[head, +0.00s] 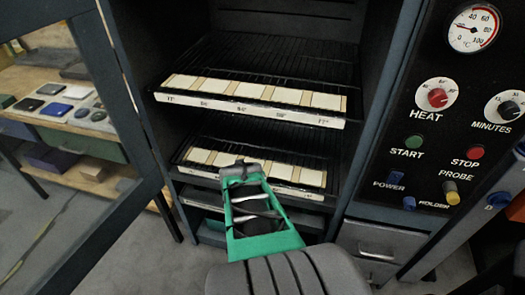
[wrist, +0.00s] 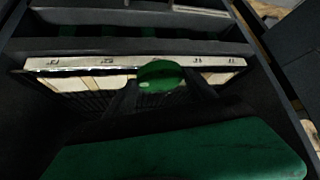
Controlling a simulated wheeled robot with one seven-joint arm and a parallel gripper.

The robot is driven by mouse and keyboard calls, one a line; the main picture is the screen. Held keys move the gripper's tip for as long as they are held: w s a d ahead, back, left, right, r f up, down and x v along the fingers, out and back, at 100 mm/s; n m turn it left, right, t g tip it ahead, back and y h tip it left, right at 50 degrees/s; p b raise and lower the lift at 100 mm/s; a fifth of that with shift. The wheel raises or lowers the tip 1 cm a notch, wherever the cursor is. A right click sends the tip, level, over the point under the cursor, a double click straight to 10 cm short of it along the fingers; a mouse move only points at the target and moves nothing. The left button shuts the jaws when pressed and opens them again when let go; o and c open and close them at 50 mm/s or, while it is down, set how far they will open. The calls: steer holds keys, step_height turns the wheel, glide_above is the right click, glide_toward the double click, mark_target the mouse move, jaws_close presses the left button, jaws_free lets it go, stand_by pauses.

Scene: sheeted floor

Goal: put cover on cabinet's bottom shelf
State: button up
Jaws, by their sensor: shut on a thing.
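My gripper (head: 241,170) is in front of the bottom shelf's front strip, pointing inward. In the wrist view, a round green piece, apparently the cover (wrist: 160,75), sits between my dark fingers; the gripper is shut on it. Behind it, the wrist view shows a labelled shelf strip (wrist: 90,63). In the head view, the cover is hard to tell from the green gripper parts, which hide part of the bottom shelf.
The cabinet door (head: 95,110) stands open at the left. A control panel (head: 450,130) with knobs and buttons is at the right, above grey drawers (head: 375,242). A wooden bench (head: 60,105) with small items is beyond the door.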

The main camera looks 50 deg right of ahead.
steer(key=s+d+f+m+g+h+b, duration=0.1)
steer(key=s+d+f+m, duration=0.1)
steer(key=s+d, duration=0.25)
steer(key=b, duration=0.2)
glide_above(265, 153)
steer(key=s+a, duration=0.2)
steer(key=shift+w, duration=0.15)
steer(key=shift+f, duration=1.65)
steer(key=shift+b, duration=0.3)
steer(key=shift+f, duration=0.25)
steer(key=o, duration=1.6)
steer(key=shift+o, duration=0.2)
